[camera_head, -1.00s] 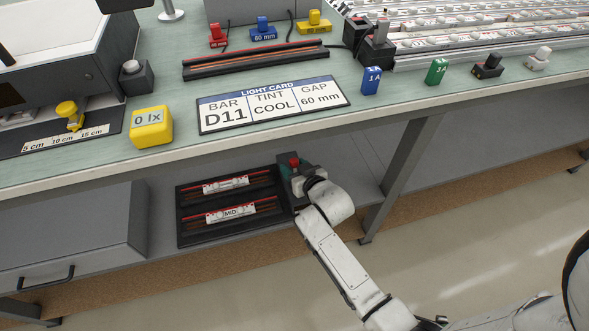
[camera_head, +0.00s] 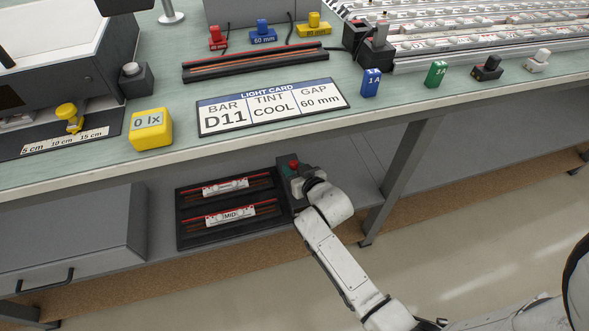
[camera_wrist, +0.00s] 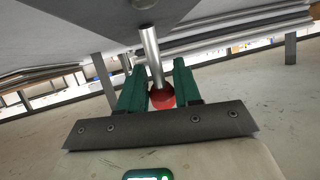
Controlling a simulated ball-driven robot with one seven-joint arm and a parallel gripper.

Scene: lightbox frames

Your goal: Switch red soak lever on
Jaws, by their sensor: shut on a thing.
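The red soak lever shows in the wrist view as a metal rod with a red ball knob (camera_wrist: 162,97) at its end. My gripper (camera_wrist: 161,92) has its two green fingers on either side of the knob and is shut on it. In the head view the red knob (camera_head: 293,164) shows at my gripper (camera_head: 296,174), on the lower shelf under the bench. It is at the right end of a black rack (camera_head: 181,222). The lever's base is mostly hidden by my gripper and wrist.
The black rack holds two light bars, one marked MID (camera_head: 231,215). The bench edge (camera_head: 300,147) overhangs the shelf. A bench leg (camera_head: 400,180) stands right of my arm. A grey drawer unit (camera_head: 70,235) is at the left. A light card (camera_head: 268,104) lies above.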

